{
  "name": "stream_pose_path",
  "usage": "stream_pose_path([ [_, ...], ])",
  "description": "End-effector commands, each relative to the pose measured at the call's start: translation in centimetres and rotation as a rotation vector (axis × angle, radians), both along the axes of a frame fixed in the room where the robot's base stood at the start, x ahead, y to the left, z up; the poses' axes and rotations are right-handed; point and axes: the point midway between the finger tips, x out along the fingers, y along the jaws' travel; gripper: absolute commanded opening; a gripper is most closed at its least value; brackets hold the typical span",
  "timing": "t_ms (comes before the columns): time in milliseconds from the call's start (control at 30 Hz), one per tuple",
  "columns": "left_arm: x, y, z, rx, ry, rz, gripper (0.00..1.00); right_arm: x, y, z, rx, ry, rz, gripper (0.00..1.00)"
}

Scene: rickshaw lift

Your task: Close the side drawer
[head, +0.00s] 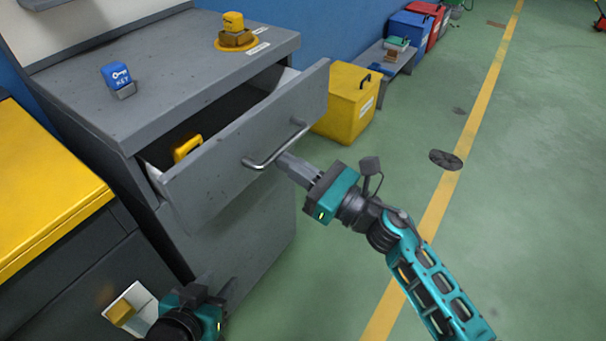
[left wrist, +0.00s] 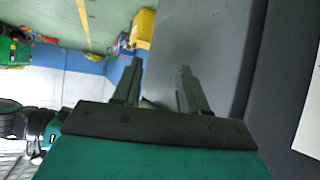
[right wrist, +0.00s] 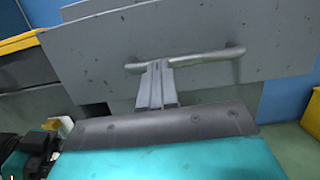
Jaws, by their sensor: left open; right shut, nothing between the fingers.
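The side drawer (head: 240,139) of the grey cabinet stands open, its front pulled out from the body. It has a metal bar handle (head: 275,146), also seen in the right wrist view (right wrist: 190,60). A yellow object (head: 187,147) lies inside the drawer. My right gripper (head: 283,160) is shut and empty, its fingertips at the handle; whether they touch it I cannot tell.
The cabinet top (head: 160,75) holds a blue key block (head: 117,77) and a yellow block (head: 233,24) on a round base. A yellow bin (head: 347,103) stands behind the drawer. A yellow-topped unit (head: 45,185) is at left.

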Motion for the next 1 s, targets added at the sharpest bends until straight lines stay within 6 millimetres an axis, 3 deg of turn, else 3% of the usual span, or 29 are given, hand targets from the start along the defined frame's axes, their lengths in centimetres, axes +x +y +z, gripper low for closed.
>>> stream_pose_path([
  [233, -0.1, -0.1, -2.1, -0.001, 0.007, -0.003, 0.43, 2.6, 3.6, -0.3, 0.0, -0.003, 0.002, 0.0],
  [500, 0.1, -0.7, -2.1, -0.014, 0.006, -0.012, 0.43, 4.5, 6.2, -0.1, 0.002, -0.001, 0.001, 0.0],
  [1000, 0.2, -0.9, -2.1, -0.015, 0.009, -0.015, 0.43, 5.1, 7.0, 0.2, 0.002, -0.002, -0.003, 0.0],
])
